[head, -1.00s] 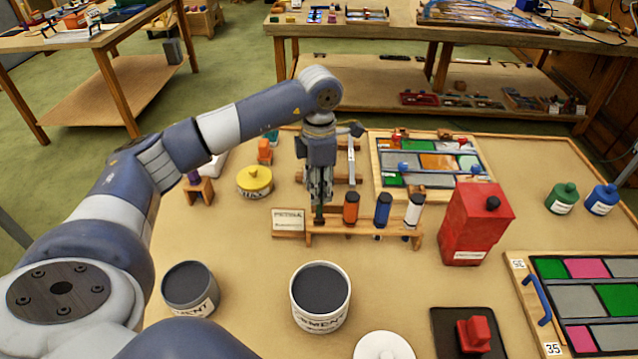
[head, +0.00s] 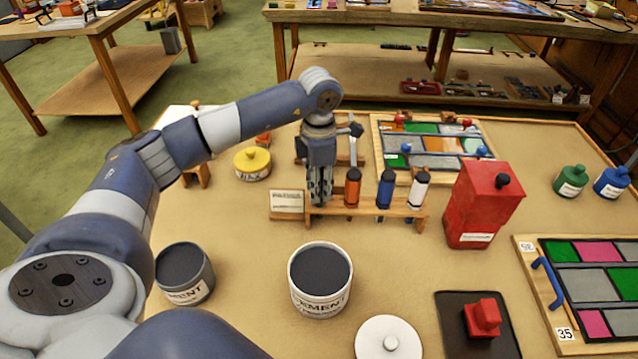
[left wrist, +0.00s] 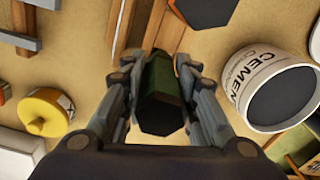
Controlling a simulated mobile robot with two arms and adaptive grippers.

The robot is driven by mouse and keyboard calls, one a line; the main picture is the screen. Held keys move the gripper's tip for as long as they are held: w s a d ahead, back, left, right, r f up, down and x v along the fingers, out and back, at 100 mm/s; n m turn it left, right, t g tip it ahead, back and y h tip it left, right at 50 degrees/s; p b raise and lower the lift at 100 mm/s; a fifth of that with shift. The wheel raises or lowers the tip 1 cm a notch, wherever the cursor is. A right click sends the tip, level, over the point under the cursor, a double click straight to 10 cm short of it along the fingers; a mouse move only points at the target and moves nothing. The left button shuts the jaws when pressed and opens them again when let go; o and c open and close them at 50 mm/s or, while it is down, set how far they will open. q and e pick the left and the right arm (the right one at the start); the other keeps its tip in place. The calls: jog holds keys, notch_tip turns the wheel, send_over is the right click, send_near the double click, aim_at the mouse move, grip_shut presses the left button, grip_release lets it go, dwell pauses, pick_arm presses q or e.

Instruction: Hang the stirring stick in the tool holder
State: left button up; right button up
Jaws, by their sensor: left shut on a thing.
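My left gripper (head: 320,195) points down at the left end of the wooden tool holder (head: 335,210). It is shut on a dark green handle, which I take to be the stirring stick (left wrist: 160,95); this shows between the fingers in the left wrist view. The stick's lower part is hidden, so I cannot tell whether it sits in the holder. Tools with an orange handle (head: 352,188), a blue handle (head: 385,188) and a white handle (head: 418,188) hang upright in the holder, to the right of my gripper. My right gripper is not in view.
A labelled plaque (head: 287,203) stands left of the holder. A white cement pot (head: 320,303) and a grey pot (head: 185,290) stand in front. A red canister (head: 478,208) is close on the right, and a yellow-lidded tin (head: 252,164) is behind left.

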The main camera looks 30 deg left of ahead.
pick_arm(q)
jog(key=o, duration=1.1)
jog(key=shift+o, duration=0.2)
notch_tip(320, 180, up, 12)
jog(key=shift+r, duration=0.1)
